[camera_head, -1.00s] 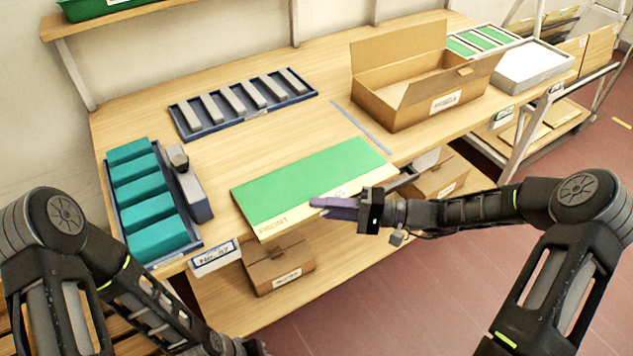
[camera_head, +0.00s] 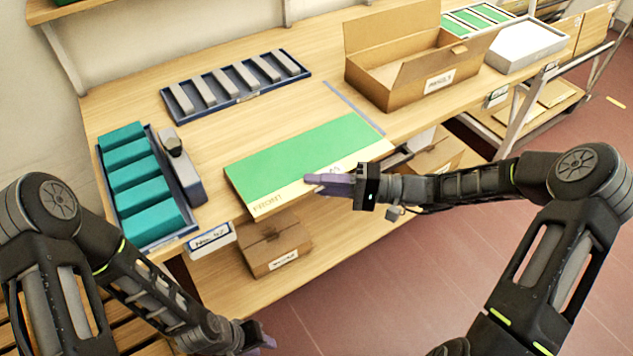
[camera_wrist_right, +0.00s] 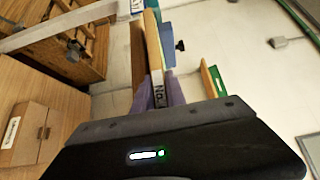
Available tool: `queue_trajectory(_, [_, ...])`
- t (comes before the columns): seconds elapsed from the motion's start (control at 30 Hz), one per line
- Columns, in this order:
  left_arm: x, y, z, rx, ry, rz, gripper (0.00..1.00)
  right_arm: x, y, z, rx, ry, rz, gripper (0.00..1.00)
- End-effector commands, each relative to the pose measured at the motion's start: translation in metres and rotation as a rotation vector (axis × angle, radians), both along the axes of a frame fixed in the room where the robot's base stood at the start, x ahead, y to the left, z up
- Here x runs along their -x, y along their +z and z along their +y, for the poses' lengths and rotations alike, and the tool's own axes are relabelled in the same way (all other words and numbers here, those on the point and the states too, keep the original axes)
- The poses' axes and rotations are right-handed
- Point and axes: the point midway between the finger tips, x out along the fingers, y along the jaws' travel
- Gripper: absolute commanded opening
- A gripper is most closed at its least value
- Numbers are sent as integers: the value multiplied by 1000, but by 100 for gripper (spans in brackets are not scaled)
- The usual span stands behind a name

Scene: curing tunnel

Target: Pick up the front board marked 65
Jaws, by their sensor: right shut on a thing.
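The board (camera_head: 290,160) is a flat green panel with a cream strip along its near edge. The strip reads FRONT at its left end; a number near my fingers is too small to read. My right gripper (camera_head: 330,184) is shut on the near edge, right of the strip's middle, with purple fingers. In the right wrist view the purple fingers (camera_wrist_right: 160,95) sit around a thin edge-on panel. The board is at the bench's front edge; I cannot tell if it is clear of the top. My left gripper (camera_head: 262,340) is low at the bottom, away from the board, its opening unclear.
A tray of teal blocks (camera_head: 186,238) stands left of the board, beside a grey device (camera_head: 184,172). A tray of grey bars (camera_head: 170,105) is behind. A grey strip (camera_head: 355,107) and an open carton (camera_head: 405,95) are back right. A box (camera_head: 275,245) sits on the lower shelf.

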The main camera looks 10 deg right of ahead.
Motion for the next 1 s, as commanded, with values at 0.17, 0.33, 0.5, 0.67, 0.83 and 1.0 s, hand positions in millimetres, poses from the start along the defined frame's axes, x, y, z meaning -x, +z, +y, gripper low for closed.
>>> queue_trajectory(0.17, [0,-2,0,0,0,0,31,0,32,0,3,2,-7,0])
queue_trajectory(0.33, [0,-4,0,0,0,0,31,1,65,1,3,3,-6,0])
queue_trajectory(0.5, [0,-5,0,0,0,0,31,0,84,1,0,2,-4,0])
queue_trajectory(0.67, [0,-4,0,0,0,0,31,0,88,1,-2,3,-2,0])
queue_trajectory(0.83, [0,-4,0,0,0,0,31,1,87,1,-2,3,-2,0])
queue_trajectory(1.0, [0,-4,0,0,0,0,31,0,87,1,-2,3,-2,0])
